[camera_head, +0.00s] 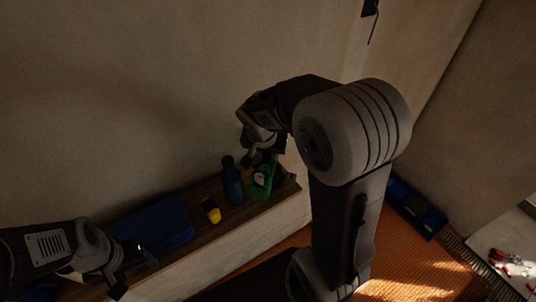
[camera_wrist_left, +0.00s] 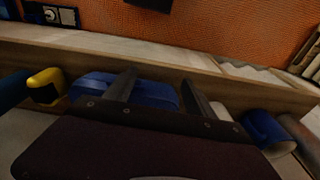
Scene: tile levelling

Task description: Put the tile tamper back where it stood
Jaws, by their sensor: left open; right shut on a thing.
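A green object with a pale round part, apparently the tile tamper (camera_head: 262,181), is at the right end of the wooden shelf (camera_head: 222,225). My right gripper (camera_head: 261,158) is directly above it and shut on its upper part, though the grip is dark and partly hidden. I cannot tell whether its base touches the shelf. My left gripper (camera_head: 134,271) is open and empty near the shelf's left part. In the left wrist view its two fingers (camera_wrist_left: 161,92) stand apart, with the blue case (camera_wrist_left: 152,91) beyond them.
A dark blue bottle (camera_head: 232,184) stands close left of the green object. A yellow and black item (camera_head: 211,210) and the blue case (camera_head: 155,227) lie further left. The wall rises behind the shelf. A blue cylindrical thing (camera_wrist_left: 265,133) shows in the left wrist view.

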